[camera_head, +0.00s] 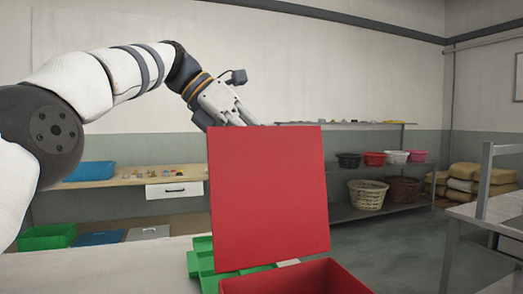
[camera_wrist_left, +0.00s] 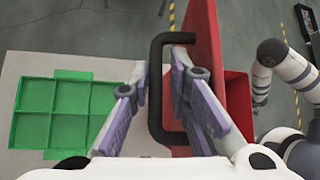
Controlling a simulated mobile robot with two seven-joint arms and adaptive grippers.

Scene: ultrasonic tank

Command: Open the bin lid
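The red bin (camera_head: 295,280) stands at the front of the table, and its red lid (camera_head: 268,195) is raised nearly upright from it. In the left wrist view the lid (camera_wrist_left: 205,45) is seen almost edge-on, with a black handle (camera_wrist_left: 155,90) on its outer face. My left gripper (camera_head: 245,115) is behind the lid's top edge in the head view, its tips partly hidden. In the left wrist view its fingers (camera_wrist_left: 160,75) stand apart on either side of the handle bar, with a gap visible. My right gripper is not in view.
A green divided tray (camera_wrist_left: 60,115) lies on the table beside the bin, partly hidden by the lid in the head view. A wooden bench with a blue bin (camera_head: 90,171) and a shelf with baskets (camera_head: 367,194) stand behind. A metal frame (camera_head: 487,185) is at right.

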